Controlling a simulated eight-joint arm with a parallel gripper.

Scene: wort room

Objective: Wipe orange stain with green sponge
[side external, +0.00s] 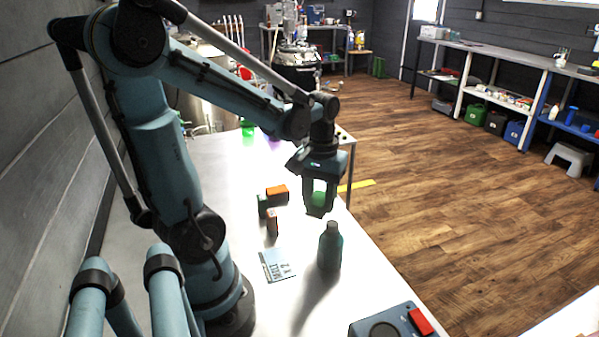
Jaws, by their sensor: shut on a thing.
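My gripper (318,206) hangs over the right part of the white table (225,170), pointing down. It is shut on the green sponge (318,198), which shows as a small green patch between the dark fingers. The sponge appears to be above the table top, but I cannot tell its exact height. I cannot make out a flat orange stain on the table; it may be hidden or washed out by glare. An orange-topped block (277,192) lies to the left of the gripper.
A dark bottle (330,248) stands upright in front of the gripper. A small green block (262,205), an orange-brown block (272,222) and a printed card (277,265) lie left. A blue device (385,325) is at the front; a green item (247,128) is far back.

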